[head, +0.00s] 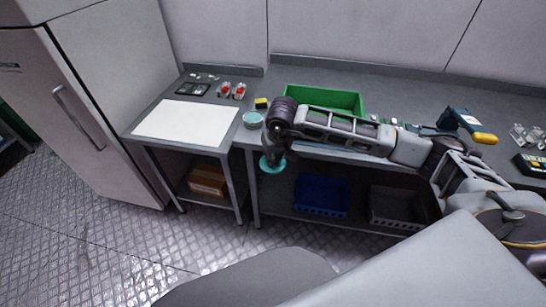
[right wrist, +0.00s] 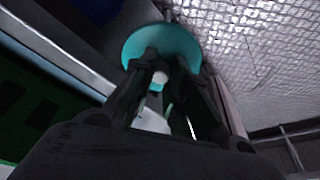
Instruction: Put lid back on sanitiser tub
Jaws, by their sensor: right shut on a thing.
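My right gripper (head: 275,150) hangs pointing down just in front of the counter's front edge. It is shut on the teal round lid (head: 272,164), which is held below the counter-top level. In the right wrist view the lid (right wrist: 162,42) shows as a teal disc beyond the fingertips (right wrist: 160,80), with a pale knob between them. The sanitiser tub (head: 253,119), small, round and pale teal, stands on the counter near its front left corner, just left of my right arm. The lid is apart from the tub. My left gripper is not in view.
A green crate (head: 325,97) stands behind my right arm. A yellow sponge-like block (head: 261,103) lies behind the tub. A blue crate (head: 321,195) sits on the lower shelf.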

